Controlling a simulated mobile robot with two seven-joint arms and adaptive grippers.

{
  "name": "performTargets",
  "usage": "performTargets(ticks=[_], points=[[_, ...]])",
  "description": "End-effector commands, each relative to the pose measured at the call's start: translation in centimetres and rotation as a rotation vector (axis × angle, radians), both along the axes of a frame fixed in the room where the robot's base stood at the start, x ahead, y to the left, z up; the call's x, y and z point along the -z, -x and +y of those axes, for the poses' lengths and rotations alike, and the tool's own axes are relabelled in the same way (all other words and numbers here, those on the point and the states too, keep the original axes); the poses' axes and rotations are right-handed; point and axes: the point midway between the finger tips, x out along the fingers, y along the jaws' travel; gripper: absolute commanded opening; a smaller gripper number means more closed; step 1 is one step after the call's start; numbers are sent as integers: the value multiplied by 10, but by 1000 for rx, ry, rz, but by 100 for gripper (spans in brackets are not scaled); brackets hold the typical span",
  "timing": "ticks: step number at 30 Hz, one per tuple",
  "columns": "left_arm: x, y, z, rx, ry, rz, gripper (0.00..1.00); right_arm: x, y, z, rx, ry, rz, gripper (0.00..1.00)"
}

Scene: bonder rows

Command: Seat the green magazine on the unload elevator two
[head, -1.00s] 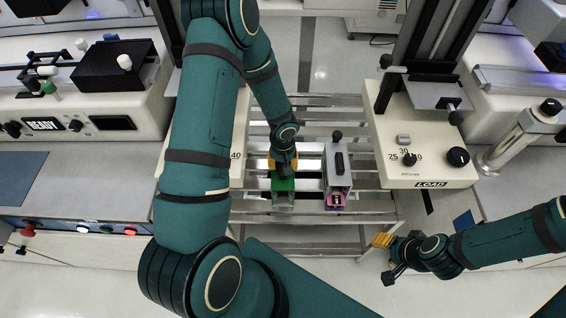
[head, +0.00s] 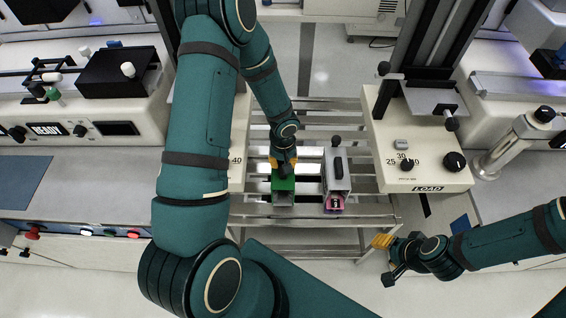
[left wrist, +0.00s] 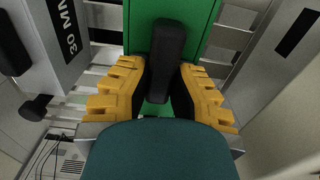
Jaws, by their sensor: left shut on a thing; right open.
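The green magazine (head: 284,185) is on the slatted metal rack between the two machines, with a grey lower front end. My left gripper (head: 283,164) is above it, shut on its black handle. In the left wrist view, the yellow fingers (left wrist: 163,90) close on both sides of the black handle (left wrist: 166,50) on the green top (left wrist: 204,14). I cannot tell whether the magazine touches the slats. My right gripper (head: 383,241) is open and empty in front of the rack at the right. The left elevator is mostly hidden behind my left arm.
A grey magazine (head: 337,172) with a pink front stands on the rack (head: 310,216), just right of the green one. The machine marked LOAD (head: 415,150) borders the rack on the right. A machine showing READY (head: 48,129) is at the left.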

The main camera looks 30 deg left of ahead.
Motion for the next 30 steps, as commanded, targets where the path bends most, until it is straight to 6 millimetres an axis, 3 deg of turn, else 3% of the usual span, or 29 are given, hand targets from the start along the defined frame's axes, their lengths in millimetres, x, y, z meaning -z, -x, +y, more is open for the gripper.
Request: performTargets(ticks=[15,30], points=[[-33,0,0,2,-1,-1,0,-20,0,0,0,0,0,47],[-37,0,0,1,-1,-1,0,-21,0,0,0,0,0,47]])
